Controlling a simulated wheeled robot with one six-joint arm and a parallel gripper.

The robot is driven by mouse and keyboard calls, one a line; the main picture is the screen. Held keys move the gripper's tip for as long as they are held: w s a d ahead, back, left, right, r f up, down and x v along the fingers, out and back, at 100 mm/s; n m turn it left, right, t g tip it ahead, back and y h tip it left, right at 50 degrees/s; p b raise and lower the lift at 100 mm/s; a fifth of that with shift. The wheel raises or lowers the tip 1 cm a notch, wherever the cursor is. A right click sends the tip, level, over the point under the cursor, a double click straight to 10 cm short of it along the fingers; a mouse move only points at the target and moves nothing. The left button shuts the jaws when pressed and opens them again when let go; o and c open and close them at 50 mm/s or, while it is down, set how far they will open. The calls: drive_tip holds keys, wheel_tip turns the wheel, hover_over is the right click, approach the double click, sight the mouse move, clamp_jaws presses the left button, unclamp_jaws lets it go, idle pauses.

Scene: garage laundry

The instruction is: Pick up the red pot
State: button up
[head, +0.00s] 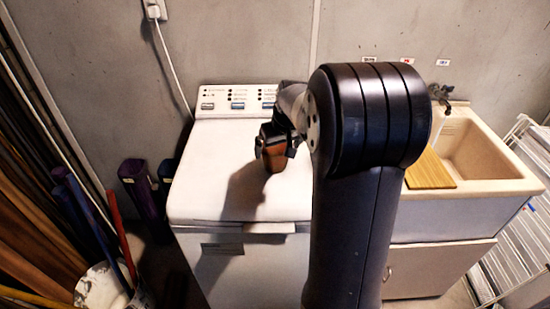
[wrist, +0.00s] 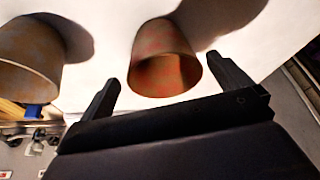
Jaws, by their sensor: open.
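A red-tinged tapered pot (wrist: 162,62) stands in the middle of the wrist view on a white surface, between and just beyond the two fingers of my gripper (wrist: 165,78). The fingers are spread, with no clear contact on the pot. In the head view a reddish-brown pot (head: 272,159) shows over the white washing machine top (head: 215,180), right by my gripper (head: 280,140), which is partly hidden by my arm. A second, browner pot (wrist: 25,62) stands to the left in the wrist view.
A sink (head: 480,150) with a wooden board (head: 430,171) across its left side is to the right. A drying rack (head: 510,230) stands at the far right. Poles and a white bucket (head: 100,288) crowd the left floor. The left of the machine top is clear.

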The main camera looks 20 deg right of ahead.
drive_tip(key=x, duration=0.3)
drive_tip(key=p+x, duration=0.1)
drive_tip(key=x, duration=0.1)
drive_tip(key=shift+a, duration=0.25)
drive_tip(key=c, duration=1.1)
